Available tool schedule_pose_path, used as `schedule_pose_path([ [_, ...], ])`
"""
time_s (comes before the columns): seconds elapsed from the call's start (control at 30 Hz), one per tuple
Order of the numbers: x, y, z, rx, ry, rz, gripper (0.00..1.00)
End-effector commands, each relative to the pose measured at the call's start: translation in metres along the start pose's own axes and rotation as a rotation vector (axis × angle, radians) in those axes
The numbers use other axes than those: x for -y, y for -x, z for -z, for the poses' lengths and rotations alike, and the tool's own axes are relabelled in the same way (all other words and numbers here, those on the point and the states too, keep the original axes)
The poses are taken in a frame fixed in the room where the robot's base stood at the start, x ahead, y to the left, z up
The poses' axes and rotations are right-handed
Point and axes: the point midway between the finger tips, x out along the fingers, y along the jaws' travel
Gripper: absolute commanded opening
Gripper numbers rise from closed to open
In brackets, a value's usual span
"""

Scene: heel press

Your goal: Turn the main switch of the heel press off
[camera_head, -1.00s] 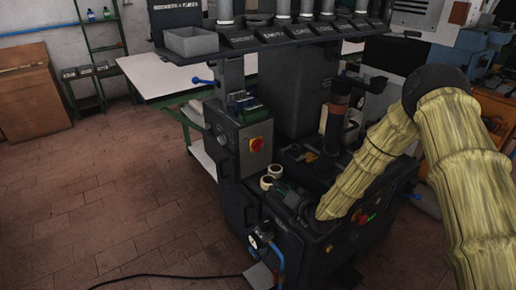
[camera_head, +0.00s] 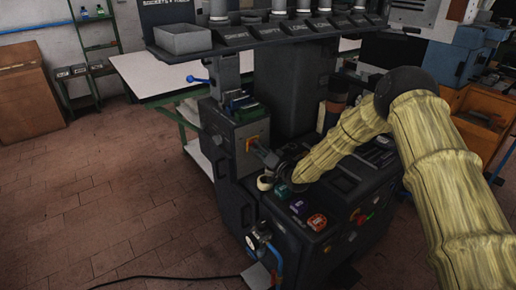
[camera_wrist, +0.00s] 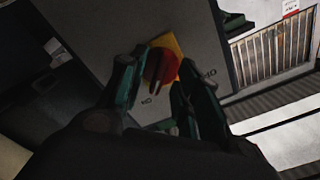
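The main switch is a red rotary knob on a yellow plate on the grey box of the heel press (camera_head: 290,90). In the wrist view the knob (camera_wrist: 161,66) sits between my two fingers, with the yellow plate tilted in the picture. In the wrist view my gripper (camera_wrist: 156,82) is open, one finger on each side of the knob. Whether the fingers touch the knob cannot be told.
An orange-red item (camera_head: 316,222) and a green one (camera_head: 284,190) lie on the press's lower deck below my arm. A pale ring (camera_head: 265,182) sits beside my gripper. A shelf with a grey bin (camera_head: 183,40) overhangs above. The floor at left is clear.

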Motion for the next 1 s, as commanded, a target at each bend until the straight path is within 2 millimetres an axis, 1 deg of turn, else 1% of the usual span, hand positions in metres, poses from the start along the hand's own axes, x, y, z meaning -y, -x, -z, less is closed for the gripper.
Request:
schedule_pose_path([
  [0.03, 0.0002, -0.0048, 0.0003, -0.001, 0.000, 0.000, 0.33],
  [0.13, -0.0003, -0.0111, 0.0013, -0.002, 0.000, 0.000, 0.33],
  [0.5, -0.0012, -0.0143, 0.0015, -0.002, 0.000, -0.002, 0.33],
  [0.57, -0.0012, -0.0142, 0.0015, -0.002, 0.000, -0.002, 0.24],
  [0.6, -0.0012, -0.0142, 0.0015, -0.002, 0.000, -0.002, 0.17],
  [0.7, -0.0012, -0.0142, 0.0015, -0.002, 0.000, -0.001, 0.00],
  [1.0, -0.0015, -0.0141, 0.0012, -0.002, 0.011, -0.002, 0.00],
])
